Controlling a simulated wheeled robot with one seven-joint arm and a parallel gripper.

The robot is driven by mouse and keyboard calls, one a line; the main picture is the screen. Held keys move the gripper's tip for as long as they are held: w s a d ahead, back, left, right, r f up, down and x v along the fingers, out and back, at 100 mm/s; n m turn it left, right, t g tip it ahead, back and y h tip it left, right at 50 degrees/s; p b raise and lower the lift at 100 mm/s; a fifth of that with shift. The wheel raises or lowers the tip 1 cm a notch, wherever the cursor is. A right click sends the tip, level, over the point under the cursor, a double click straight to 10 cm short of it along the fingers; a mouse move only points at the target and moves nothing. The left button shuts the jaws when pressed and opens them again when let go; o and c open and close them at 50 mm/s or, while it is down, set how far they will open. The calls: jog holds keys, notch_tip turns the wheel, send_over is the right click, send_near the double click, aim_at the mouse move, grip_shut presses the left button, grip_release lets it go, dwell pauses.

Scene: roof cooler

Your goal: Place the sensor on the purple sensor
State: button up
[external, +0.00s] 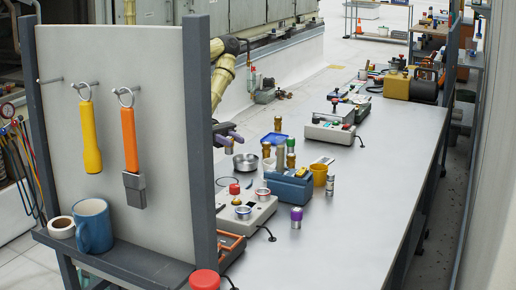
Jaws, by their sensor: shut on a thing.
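A purple-topped sensor (296,213) with a silver lower body stands upright on the bench at the front, right of the grey control box. My gripper (229,137) is at the left side of the bench, beside the grey post. It is raised above and behind the purple sensor, well apart from it. It is shut on a small sensor (229,146), which looks purplish and hangs below the fingers. The held sensor is small here and its details are hard to tell.
A tool panel (120,200) stands at front left. The bench's right side is clear.

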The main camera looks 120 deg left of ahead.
jog(key=w+d+r+n+t+y+p, duration=0.1)
jog(key=w+d+r+y, duration=0.1)
jog(key=w+d, duration=0.35)
jog(key=w+d+r+n+y, duration=0.2)
jog(key=w, duration=0.7)
jog(key=w+d+r+n+t+y+p, duration=0.1)
jog(key=w+d+r+y, duration=0.15)
jog(key=w, duration=0.55)
jog(key=n+y, duration=0.4)
jog(key=y, duration=0.2)
send_over(297, 218)
jog(key=w+a, duration=0.1)
jog(key=a, duration=0.1)
jog(key=shift+f+h+p, duration=0.25)
jog(key=shift+f+p, duration=0.2)
notch_tip(297, 218, down, 6)
jog(key=shift+f, duration=0.1)
jog(key=shift+f+p, duration=0.45)
jog(key=shift+f, duration=1.4)
jog(key=shift+f, duration=0.15)
